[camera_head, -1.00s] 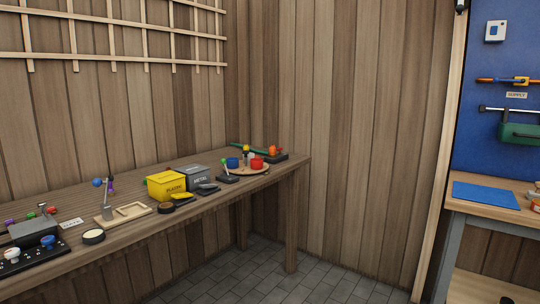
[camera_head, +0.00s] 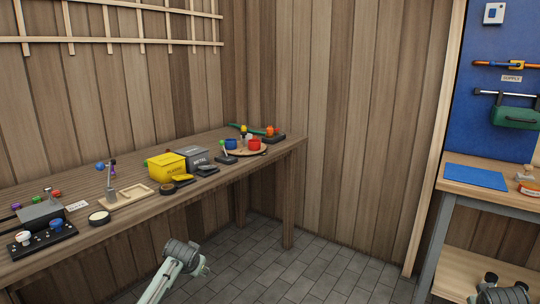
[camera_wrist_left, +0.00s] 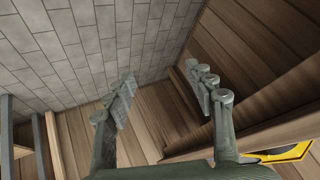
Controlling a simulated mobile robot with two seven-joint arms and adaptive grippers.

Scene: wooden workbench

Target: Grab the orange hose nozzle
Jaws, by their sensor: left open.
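A small orange piece (camera_head: 270,130), which looks like the hose nozzle, is at the far right end of the wooden workbench, beside a green hose-like strip (camera_head: 243,128) and above a black base. Details are too small to make out. My left gripper (camera_head: 204,268) is low in front of the bench, over the floor and well short of the orange piece. In the left wrist view its two fingers (camera_wrist_left: 162,84) are apart with nothing between them. The orange piece does not show there. Part of my right arm is at the bottom right; its gripper fingers are not visible.
The bench's front edge (camera_head: 150,215) lies beyond my left arm. A yellow bin (camera_head: 167,167), grey bin (camera_head: 193,158) and round tray (camera_head: 237,152) with red and blue cups stand near the orange piece. The tiled floor (camera_head: 260,270) is clear. Another bench (camera_head: 520,208) stands right.

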